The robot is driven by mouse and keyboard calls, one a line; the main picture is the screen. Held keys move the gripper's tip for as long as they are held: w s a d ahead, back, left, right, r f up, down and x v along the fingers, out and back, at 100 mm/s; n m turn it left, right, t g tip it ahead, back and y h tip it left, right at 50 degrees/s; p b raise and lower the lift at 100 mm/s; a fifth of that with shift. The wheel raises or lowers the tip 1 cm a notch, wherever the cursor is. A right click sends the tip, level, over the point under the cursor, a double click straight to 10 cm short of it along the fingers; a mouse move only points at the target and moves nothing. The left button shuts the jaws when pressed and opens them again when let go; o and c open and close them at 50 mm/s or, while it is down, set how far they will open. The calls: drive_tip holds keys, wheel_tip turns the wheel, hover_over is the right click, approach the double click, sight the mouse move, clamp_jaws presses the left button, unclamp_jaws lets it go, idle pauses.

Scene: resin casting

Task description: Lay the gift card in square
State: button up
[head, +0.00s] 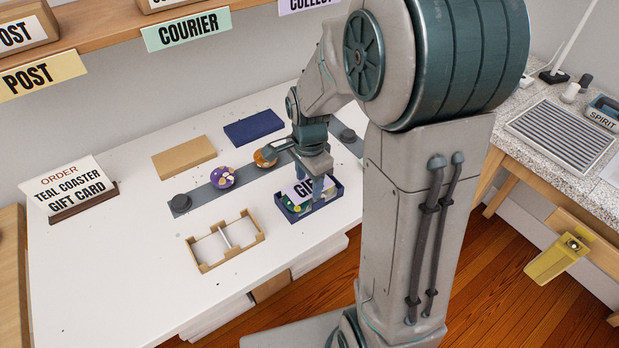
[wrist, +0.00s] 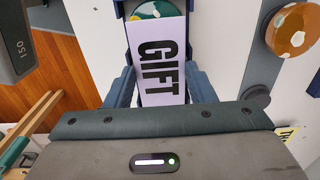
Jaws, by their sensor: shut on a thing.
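The white gift card (head: 301,189) with black "GIFT" print is between the fingers of my gripper (head: 318,182), at the dark blue box (head: 323,207). In the wrist view the gift card (wrist: 163,62) lies lengthwise between the two blue fingers of my gripper (wrist: 161,88), which are shut on it. It looks roughly in line with the box walls. A teal patterned coaster (wrist: 158,9) shows past the card's far end, inside the box. The card covers most of the coaster. I cannot tell whether the card touches it.
A dark strip (head: 200,194) holds a purple coaster (head: 222,177) and an orange-brown coaster (head: 264,157). A divided tan tray (head: 204,267), a tan lid (head: 184,157) and a blue lid (head: 253,127) lie around it. The order sign (head: 70,190) stands left. The table's front left is clear.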

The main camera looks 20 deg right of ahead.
drive_tip(key=o, duration=1)
wheel_tip(320, 180, up, 14)
drive_tip(key=p, duration=0.1)
drive_tip(key=s+n+t+p, duration=0.2)
drive_tip(key=s+n+p, duration=0.1)
drive_tip(key=s+n, duration=1)
drive_tip(key=shift+s+d+r+n+t, duration=0.2)
drive_tip(key=shift+s+n+t, duration=0.15)
drive_tip(key=shift+n, duration=0.25)
